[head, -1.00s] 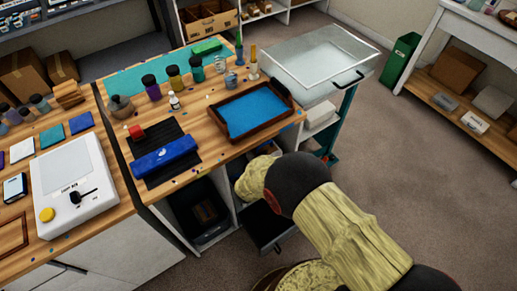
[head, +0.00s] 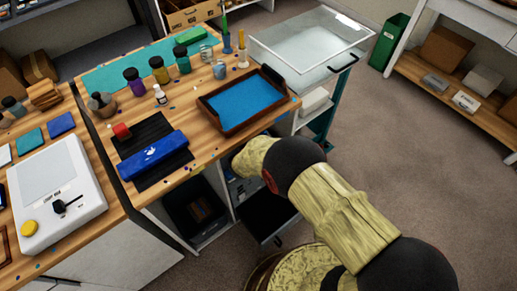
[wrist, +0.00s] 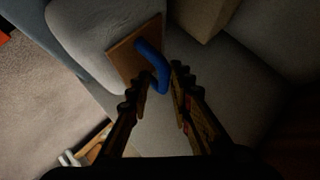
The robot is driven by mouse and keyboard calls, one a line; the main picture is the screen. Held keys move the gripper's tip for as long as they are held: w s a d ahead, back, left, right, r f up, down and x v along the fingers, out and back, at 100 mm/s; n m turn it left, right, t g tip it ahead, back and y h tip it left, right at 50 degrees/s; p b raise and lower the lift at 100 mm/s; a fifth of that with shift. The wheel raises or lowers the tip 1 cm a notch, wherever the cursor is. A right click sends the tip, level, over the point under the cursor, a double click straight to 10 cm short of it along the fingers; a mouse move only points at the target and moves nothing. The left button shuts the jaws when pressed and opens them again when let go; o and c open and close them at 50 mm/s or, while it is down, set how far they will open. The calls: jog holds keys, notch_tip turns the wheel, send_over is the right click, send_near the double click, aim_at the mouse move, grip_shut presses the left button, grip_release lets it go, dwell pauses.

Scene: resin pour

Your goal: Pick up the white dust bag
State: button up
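I cannot make out a white dust bag for certain in either view. In the wrist view my gripper (wrist: 157,82) is open, its two dark fingers apart. A blue curved handle (wrist: 152,62) shows between the fingertips, against a flat brown wooden piece (wrist: 124,50). I cannot tell whether the fingers touch it. Pale grey surfaces (wrist: 85,25) lie around it in dim light. In the head view my arm reaches down beside the workbench, and my gripper is hidden there.
A dark open drawer (head: 268,218) juts from under the workbench near my arm. A blue-lined tray (head: 243,103) stands at the bench's edge. A clear-topped cart (head: 312,45) is behind. A green bin (head: 388,45) and open carpet (head: 400,140) lie to the right.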

jog(key=shift+w+d+f, duration=0.15)
jog(key=shift+w+f, duration=0.15)
jog(key=shift+w, duration=0.15)
jog(key=shift+r, duration=0.1)
jog(key=shift+c, duration=0.4)
jog(key=c, duration=0.4)
jog(key=shift+s+f, duration=0.2)
grip_shut()
